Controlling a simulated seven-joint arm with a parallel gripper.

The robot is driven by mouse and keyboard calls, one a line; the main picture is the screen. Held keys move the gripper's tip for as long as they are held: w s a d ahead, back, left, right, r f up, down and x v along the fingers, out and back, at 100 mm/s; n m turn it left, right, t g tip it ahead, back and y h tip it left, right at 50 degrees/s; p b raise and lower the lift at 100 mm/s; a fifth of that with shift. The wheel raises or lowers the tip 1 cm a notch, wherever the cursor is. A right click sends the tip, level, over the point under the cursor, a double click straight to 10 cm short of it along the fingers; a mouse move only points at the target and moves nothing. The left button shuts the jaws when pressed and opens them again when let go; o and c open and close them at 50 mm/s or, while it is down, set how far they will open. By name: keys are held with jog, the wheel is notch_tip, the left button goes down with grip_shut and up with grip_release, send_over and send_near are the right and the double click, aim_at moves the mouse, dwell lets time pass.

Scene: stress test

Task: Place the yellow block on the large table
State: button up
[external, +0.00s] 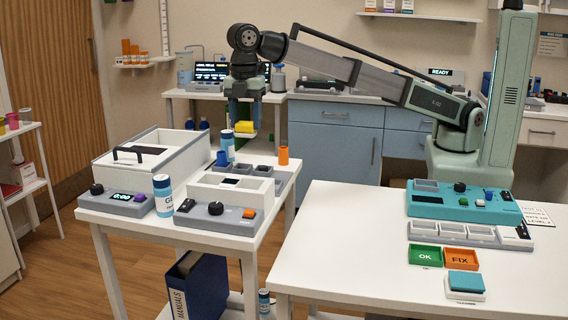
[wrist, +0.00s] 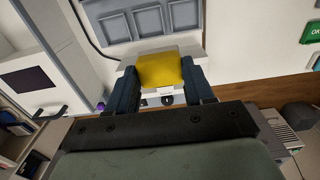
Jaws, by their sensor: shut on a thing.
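The yellow block (external: 244,127) is held up in the air between the blue fingers of my gripper (external: 243,116), above and behind the smaller table at left. In the wrist view the yellow block (wrist: 161,70) sits between both fingers of my gripper (wrist: 161,82), which are shut on it. The large white table (external: 350,235) is at right front, well to the right of my gripper. Its left and middle top is bare.

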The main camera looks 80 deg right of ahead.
jog(key=s+a, duration=0.6)
jog(key=s, duration=0.5)
jog(key=s+a, duration=0.5)
jog(key=s, duration=0.5)
jog(key=s+a, duration=0.6)
jog(key=s, duration=0.5)
jog(key=shift+d+f, duration=0.15)
jog(key=shift+f, duration=11.5)
jog(key=shift+f, duration=0.15)
jog(key=o, duration=1)
notch_tip(320, 180, up, 12)
jog(key=shift+r, duration=0.15)
